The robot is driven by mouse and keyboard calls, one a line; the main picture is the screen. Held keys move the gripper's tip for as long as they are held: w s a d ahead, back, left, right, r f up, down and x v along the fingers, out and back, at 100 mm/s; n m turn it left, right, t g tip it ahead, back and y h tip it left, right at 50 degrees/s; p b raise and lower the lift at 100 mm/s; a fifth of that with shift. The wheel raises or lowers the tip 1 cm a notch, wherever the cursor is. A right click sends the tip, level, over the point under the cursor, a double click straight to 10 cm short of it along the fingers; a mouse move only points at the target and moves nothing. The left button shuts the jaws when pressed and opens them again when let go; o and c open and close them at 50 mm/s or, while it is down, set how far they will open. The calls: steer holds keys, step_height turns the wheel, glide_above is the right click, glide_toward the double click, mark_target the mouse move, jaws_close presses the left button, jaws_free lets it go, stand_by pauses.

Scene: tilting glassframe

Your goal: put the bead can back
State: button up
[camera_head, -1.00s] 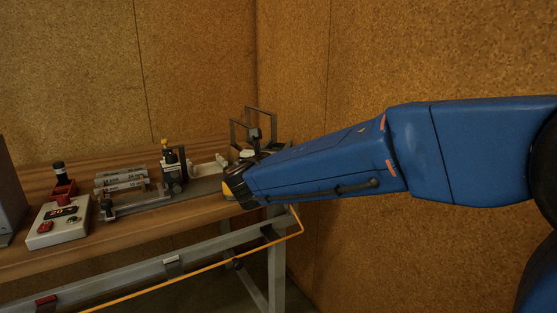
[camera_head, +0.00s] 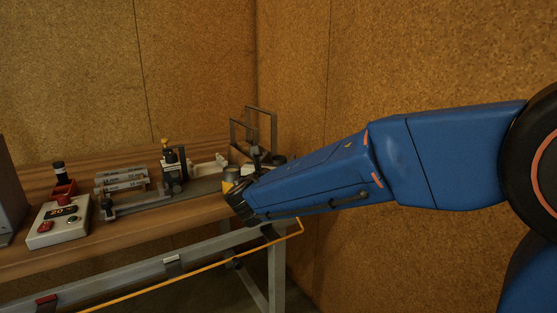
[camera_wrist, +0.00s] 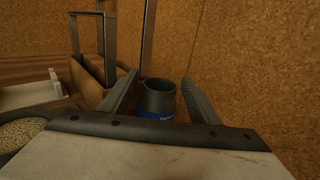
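My gripper (camera_wrist: 162,76) is open, its two dark fingers spread to either side of a grey can (camera_wrist: 158,98) with a blue lower band. I cannot tell whether the can is between the fingertips or just beyond them; neither finger clearly touches it. The can's dark top also shows in the head view (camera_head: 279,159), right of my gripper (camera_head: 256,158). A round, open container of pale beads (camera_wrist: 22,132) is at the wrist view's left edge, partly cut off. A pale can with a yellow band (camera_head: 231,174) stands by my wrist in the head view; it may be the same container.
A wooden block with upright metal frames (camera_wrist: 92,78) stands just left of the grey can. Cork walls (camera_wrist: 250,70) close in behind and to the right. A black fixture (camera_head: 174,165), rods in a rack (camera_head: 122,180) and a control box (camera_head: 58,225) stand farther left on the bench.

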steer(key=shift+r, duration=0.2)
steer(key=s+a, duration=0.2)
steer(key=s, duration=0.9)
steer(key=shift+s, duration=0.4)
steer(key=s+d+f+m+g+h, duration=0.15)
steer(key=d+m, duration=0.25)
steer(key=d, duration=0.4)
steer(key=s+d+f+m+g+h, duration=0.1)
steer(key=d+f+m+g, duration=0.25)
steer(key=d, duration=0.45)
steer(key=s+d+f+m+g+h, duration=0.15)
steer(key=d+m, duration=0.25)
steer(key=d, duration=0.5)
steer(key=s+d+f+m+g+y, duration=0.1)
steer(key=s+d+f+m+g, duration=0.45)
steer(key=s+d+m, duration=0.45)
steer(key=s+f+m+y, duration=0.3)
steer(key=s+m, duration=0.3)
steer(key=s, duration=0.1)
steer(key=s+f+m+y, duration=0.3)
steer(key=s+m, duration=0.3)
steer(key=s, duration=0.1)
steer(key=shift+f+g, duration=0.25)
steer(key=shift+g, duration=0.15)
